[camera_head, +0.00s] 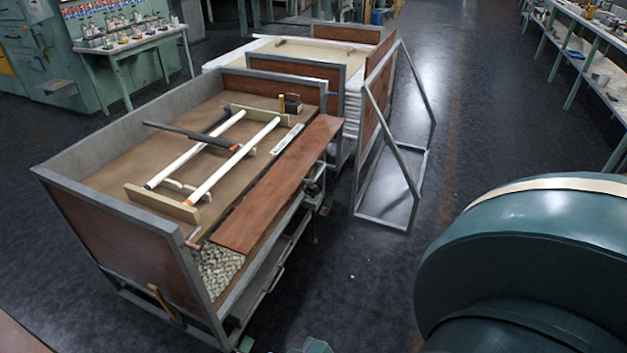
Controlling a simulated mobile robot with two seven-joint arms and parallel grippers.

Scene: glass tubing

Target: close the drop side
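A cart (60,172) with a grey frame and brown end panels stands at the left. A long reddish-brown board (280,190) lies roughly flat along its right side, and I take it for the drop side. The board is not upright like the end panels, and that side of the cart is open. I cannot tell how it is hinged. A small reddish knob (192,245) shows near the board's front corner. Neither of my grippers is in view.
White tubes (195,152) on wooden supports lie in the cart bed, with a small dark box (292,103) behind. A second cart (310,52) and a leaning frame (385,150) stand beyond. Open floor (360,270) lies right of the cart; a bench (590,50) is far right.

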